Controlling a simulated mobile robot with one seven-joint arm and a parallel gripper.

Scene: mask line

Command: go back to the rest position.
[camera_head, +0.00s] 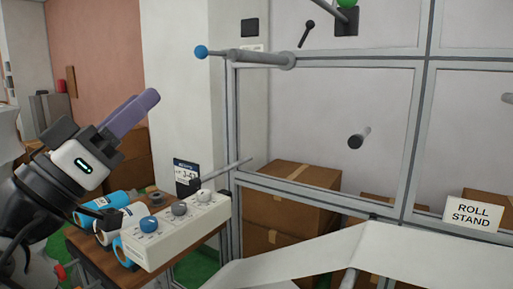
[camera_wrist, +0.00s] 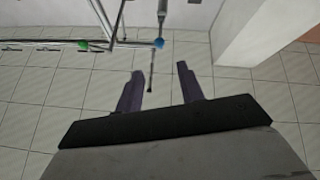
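My gripper (camera_head: 137,110) is raised at the left of the head view, its purple fingers pointing up and to the right. In the wrist view my gripper (camera_wrist: 159,68) has its two fingers apart, with nothing held between them. A thin dark rod shows in the gap, but it is in the background. The gripper is above and left of the control box (camera_head: 178,229) and touches nothing that I can see. Part of my arm is cut off at the left edge.
A wooden table (camera_head: 88,250) carries blue-and-white rolls (camera_head: 118,199) and the knobbed box. A metal frame (camera_head: 320,200) with a blue-tipped bar (camera_head: 245,54) stands right. A white sheet (camera_head: 310,254) spans the front. Boxes (camera_head: 290,208) stand behind. Tiled floor (camera_wrist: 50,110) is open below.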

